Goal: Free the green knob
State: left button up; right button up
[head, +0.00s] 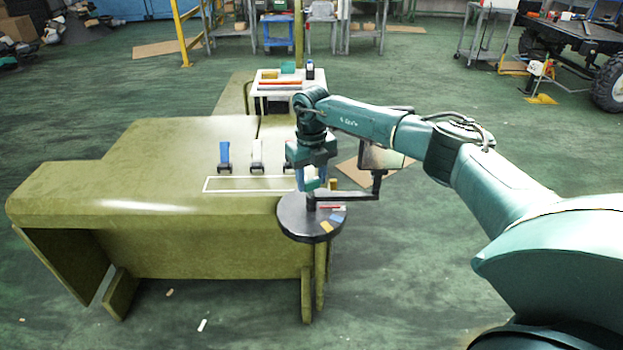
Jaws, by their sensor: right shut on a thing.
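My right gripper (311,186) points down over a dark round disc (292,222) at the right end of the olive bench. It is shut on a small green piece (313,184), which looks like the green knob. The fingers partly hide it, and its shape is hard to make out. A black hub stands below it on the disc, and a black bar (352,196) runs from there to the right. Red, blue and yellow pieces lie on the disc's right side. My left gripper is not in view.
The olive bench (160,170) carries upright blue (224,154) and white (257,153) pieces; another is partly hidden behind my gripper. A white outlined strip (250,184) lies in front of them. A small white table (262,90) stands behind. The bench's left top is clear.

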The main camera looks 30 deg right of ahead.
jog(key=n, duration=0.2)
jog(key=shift+n, duration=0.4)
jog(key=n+b, duration=0.1)
jog(key=n, duration=0.2)
jog(key=shift+n, duration=0.3)
jog(key=n+b, duration=0.1)
jog(key=n, duration=0.3)
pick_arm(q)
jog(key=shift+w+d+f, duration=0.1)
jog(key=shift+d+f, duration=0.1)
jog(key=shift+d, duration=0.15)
pick_arm(e)
jog(key=shift+r+n, duration=0.1)
jog(key=shift+n, duration=0.8)
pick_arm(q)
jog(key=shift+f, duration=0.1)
pick_arm(e)
jog(key=o, duration=1)
